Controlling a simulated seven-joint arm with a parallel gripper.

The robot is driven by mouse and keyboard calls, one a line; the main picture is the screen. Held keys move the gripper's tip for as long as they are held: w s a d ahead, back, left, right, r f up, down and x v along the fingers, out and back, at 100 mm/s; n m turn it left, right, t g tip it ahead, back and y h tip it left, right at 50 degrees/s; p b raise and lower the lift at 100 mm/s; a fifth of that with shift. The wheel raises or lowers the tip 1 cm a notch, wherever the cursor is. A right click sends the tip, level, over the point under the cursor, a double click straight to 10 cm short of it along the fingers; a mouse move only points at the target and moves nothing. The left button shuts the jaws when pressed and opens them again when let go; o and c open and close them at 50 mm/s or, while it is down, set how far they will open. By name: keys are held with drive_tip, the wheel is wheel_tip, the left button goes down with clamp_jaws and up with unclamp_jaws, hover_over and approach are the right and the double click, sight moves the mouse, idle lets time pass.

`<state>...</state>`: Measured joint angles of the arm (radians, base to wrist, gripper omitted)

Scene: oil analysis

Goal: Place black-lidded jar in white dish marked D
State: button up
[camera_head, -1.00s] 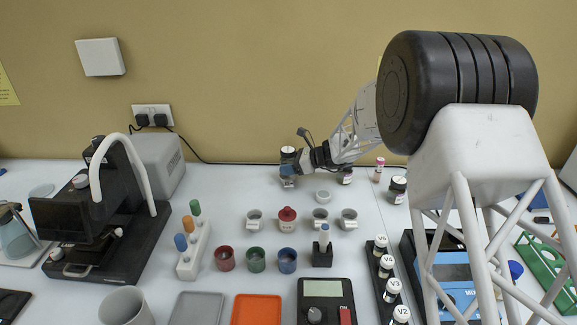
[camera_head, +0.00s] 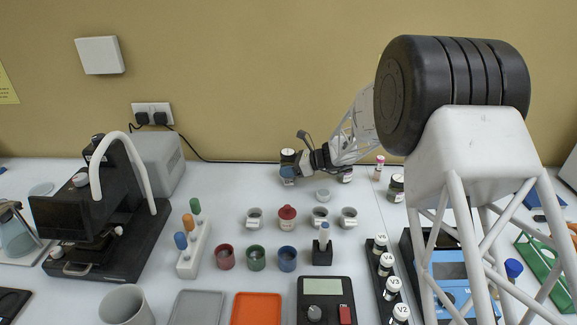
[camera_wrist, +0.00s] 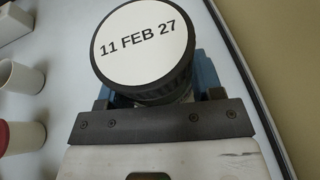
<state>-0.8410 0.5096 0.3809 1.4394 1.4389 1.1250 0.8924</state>
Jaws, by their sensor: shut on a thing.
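A black-lidded jar (camera_head: 288,155) stands upright near the back wall in the head view. In the wrist view its lid (camera_wrist: 142,45) has a white label reading "11 FEB 27". My gripper (camera_head: 288,174) is shut on this jar, with blue fingers on either side of its body. The fingers also show in the wrist view (camera_wrist: 150,95). I cannot tell whether the jar's base touches the table. A small round white dish (camera_head: 323,195) lies to the front right of the jar; no letter on it is readable.
White mugs (camera_head: 254,216) and a red-lidded cup (camera_head: 287,217) stand in a row in front. A pink-capped vial (camera_head: 379,168) is at the back. Table left of the jar is clear.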

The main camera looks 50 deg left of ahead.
drive_tip(key=o, duration=1.1)
drive_tip(key=shift+r, duration=0.1)
drive_tip(key=shift+r, duration=0.4)
drive_tip(key=shift+w+d+r, duration=0.15)
drive_tip(key=shift+r, duration=0.05)
drive_tip(key=v, duration=1.1)
drive_tip(key=shift+w+d+r, duration=0.1)
drive_tip(key=shift+d+r, duration=0.05)
drive_tip(key=shift+d, duration=0.1)
drive_tip(key=shift+d, duration=0.1)
